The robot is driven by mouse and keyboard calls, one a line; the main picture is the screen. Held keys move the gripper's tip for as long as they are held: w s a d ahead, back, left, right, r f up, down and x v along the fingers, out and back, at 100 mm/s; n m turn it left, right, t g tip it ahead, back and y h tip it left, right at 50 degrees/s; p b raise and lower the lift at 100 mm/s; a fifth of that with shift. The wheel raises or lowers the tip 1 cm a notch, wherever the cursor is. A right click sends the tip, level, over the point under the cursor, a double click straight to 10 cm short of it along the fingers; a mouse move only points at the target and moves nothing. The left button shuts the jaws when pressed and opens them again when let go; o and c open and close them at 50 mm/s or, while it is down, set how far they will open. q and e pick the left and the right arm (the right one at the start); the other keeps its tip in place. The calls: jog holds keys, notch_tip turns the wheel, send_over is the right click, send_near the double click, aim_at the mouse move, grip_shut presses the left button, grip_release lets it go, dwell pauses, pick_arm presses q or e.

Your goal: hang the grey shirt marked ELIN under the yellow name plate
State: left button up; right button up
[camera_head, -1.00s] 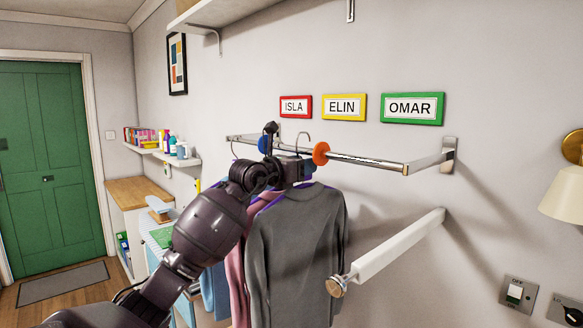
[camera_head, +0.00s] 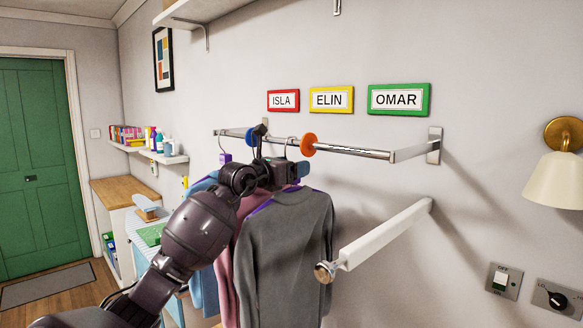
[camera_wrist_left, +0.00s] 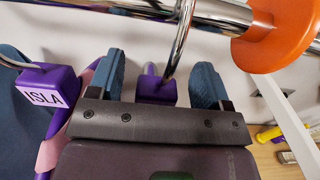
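The grey shirt (camera_head: 285,250) hangs upright on a purple hanger; its ELIN mark is not visible. Its hook (camera_head: 290,148) is at the rail (camera_head: 350,150), between the blue disc (camera_head: 251,137) and the orange disc (camera_head: 308,145). The yellow ELIN plate (camera_head: 331,99) is on the wall above, between the red ISLA plate (camera_head: 283,101) and the green OMAR plate (camera_head: 399,99). My left gripper (camera_head: 280,174) is around the hanger's neck. In the left wrist view, its fingers stand apart with gaps beside the purple hanger block (camera_wrist_left: 156,89). My right gripper is not in view.
A pink garment (camera_head: 229,275) and a blue one hang left of the grey shirt. A purple block marked ISLA (camera_wrist_left: 45,95) is close to my left finger. A white bar (camera_head: 385,235) juts out below the rail at right. A shelf (camera_head: 205,12) is above.

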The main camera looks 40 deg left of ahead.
pick_arm(q)
jog(key=shift+f, duration=0.1)
jog(key=shift+s+a, duration=0.1)
jog(key=shift+s, duration=0.35)
jog(key=s, duration=0.2)
jog(key=s+b, duration=0.1)
jog(key=s, duration=0.2)
jog(key=s+b, duration=0.1)
jog(key=s, duration=0.2)
jog(key=shift+s+a+f, duration=0.15)
jog(key=shift+a, duration=0.2)
jog(key=shift+s+b, duration=0.3)
jog(key=shift+s, duration=0.5)
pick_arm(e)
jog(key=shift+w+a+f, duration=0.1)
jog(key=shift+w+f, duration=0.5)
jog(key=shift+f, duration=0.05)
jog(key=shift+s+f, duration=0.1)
